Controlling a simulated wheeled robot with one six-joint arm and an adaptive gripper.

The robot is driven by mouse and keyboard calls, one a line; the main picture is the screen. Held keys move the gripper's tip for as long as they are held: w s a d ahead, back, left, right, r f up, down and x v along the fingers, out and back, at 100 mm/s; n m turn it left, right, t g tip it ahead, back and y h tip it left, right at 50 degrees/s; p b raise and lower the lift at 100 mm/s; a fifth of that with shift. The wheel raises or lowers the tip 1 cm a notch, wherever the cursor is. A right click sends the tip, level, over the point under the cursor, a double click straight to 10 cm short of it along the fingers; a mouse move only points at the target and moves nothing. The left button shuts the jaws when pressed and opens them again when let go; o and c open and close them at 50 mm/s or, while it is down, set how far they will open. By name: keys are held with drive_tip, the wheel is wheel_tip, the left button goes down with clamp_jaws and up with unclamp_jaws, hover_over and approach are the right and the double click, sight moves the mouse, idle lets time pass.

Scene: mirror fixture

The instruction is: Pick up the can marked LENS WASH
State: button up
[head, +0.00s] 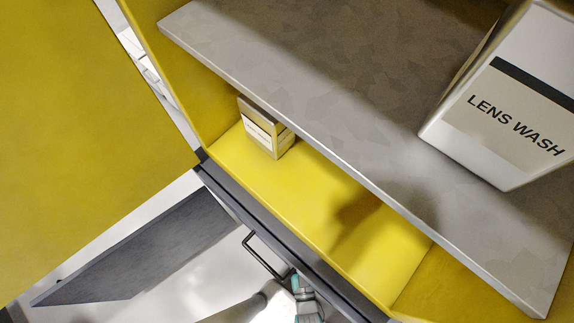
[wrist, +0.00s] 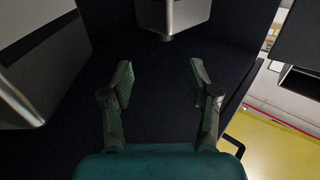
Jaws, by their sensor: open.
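In the head view, a large pale box-shaped can marked LENS WASH (head: 520,118) stands on the grey shelf at the right, cut off by the picture's edge. A smaller grey box-shaped container (head: 266,127) stands below the shelf on the yellow floor; its label is too small to read surely. In the wrist view, my gripper (wrist: 161,75) is open, with nothing between its fingers. A grey container (wrist: 176,14) with a short dark stub lies beyond the fingertips, cut off at the top. Its label does not show, so I cannot tell which container it is.
The grey shelf (head: 290,70) overhangs the yellow cabinet floor (head: 335,205). A dark panel (head: 145,250) and a black bar handle (head: 262,258) are in front. In the wrist view, a grey boxy thing (wrist: 18,100) stands close on the left.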

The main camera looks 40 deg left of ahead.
drive_tip(key=x, duration=1.1)
drive_tip(key=shift+s+a+f, duration=0.1)
drive_tip(key=shift+s+a, duration=0.1)
drive_tip(key=shift+s, duration=0.05)
drive_tip(key=shift+c, duration=0.2)
clamp_jaws()
